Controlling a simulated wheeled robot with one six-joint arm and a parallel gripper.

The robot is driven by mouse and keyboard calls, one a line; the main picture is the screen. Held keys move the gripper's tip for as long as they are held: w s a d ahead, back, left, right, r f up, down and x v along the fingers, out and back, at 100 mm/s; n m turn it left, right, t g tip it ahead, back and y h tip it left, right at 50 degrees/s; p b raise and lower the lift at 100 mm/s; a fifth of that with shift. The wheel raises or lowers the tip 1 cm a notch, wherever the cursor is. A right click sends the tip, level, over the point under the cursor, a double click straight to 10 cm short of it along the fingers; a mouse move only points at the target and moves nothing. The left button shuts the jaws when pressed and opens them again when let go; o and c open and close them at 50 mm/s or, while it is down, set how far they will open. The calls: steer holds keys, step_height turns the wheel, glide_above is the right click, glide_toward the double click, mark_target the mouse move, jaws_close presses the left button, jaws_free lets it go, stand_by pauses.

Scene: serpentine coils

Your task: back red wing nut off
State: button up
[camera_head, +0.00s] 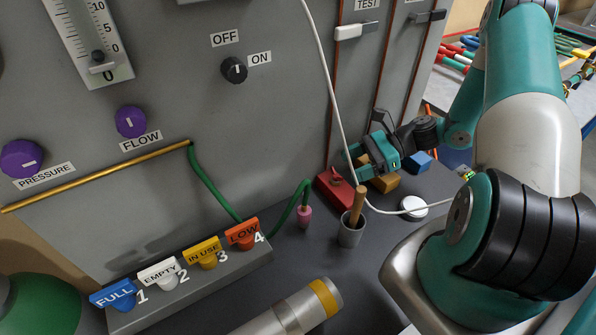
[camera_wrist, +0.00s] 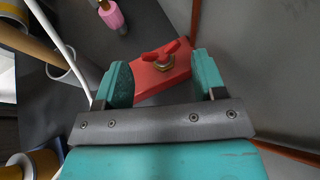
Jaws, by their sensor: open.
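The red wing nut (camera_wrist: 162,51) sits on a brass-coloured base on a red block in the wrist view. The red block (camera_wrist: 144,78) also shows in the head view (camera_head: 333,194), lying on the dark bench close to the grey panel. My gripper (camera_wrist: 160,75) is open and empty. Its two teal fingers point at the red block, one on each side of the wing nut in the picture, with no visible contact. In the head view my gripper (camera_head: 364,161) is above and beside the red block.
A grey cup (camera_head: 350,236) with a wooden handle stands in front of the red block. Yellow (camera_head: 386,183) and blue (camera_head: 418,161) blocks lie behind it. A white cable (camera_head: 344,130) hangs past my gripper to a white disc (camera_head: 413,207).

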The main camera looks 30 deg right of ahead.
steer(key=x, duration=0.3)
steer(key=shift+a+f+p, duration=0.1)
steer(key=shift+a+p, duration=0.25)
steer(key=shift+a+f+m+t, duration=0.15)
steer(key=shift+m+t, duration=0.35)
steer(key=shift+t, duration=0.1)
steer(key=s+d+r+b, duration=0.1)
steer(key=s+d+r, duration=0.1)
steer(key=d, duration=0.3)
steer(key=s+d+r+h+b, duration=0.1)
steer(key=s+d+r, duration=0.15)
steer(key=d, duration=0.25)
steer(key=s+d+r+b, duration=0.1)
steer(key=s+d+r, duration=0.1)
steer(key=d, duration=0.3)
steer(key=w+a+r+n+g+h, duration=0.1)
steer(key=a+r+n+g, duration=0.15)
steer(key=a+n, duration=0.35)
steer(key=w+a+r+n+g+h+b, duration=0.1)
steer(key=w+a+r+n, duration=0.2)
steer(key=a, duration=0.4)
steer(key=a+r+n+g+h, duration=0.2)
steer(key=a+r+n, duration=0.25)
steer(key=a, duration=0.25)
steer(key=s+a+r+n+h+b, duration=0.1)
steer(key=s+a+r+n+h, duration=0.2)
steer(key=s+a+n, duration=0.8)
steer(key=shift+s+a+r+n+h, duration=0.25)
steer(key=shift+a+r+n, duration=0.4)
steer(key=shift+a+n, duration=1.05)
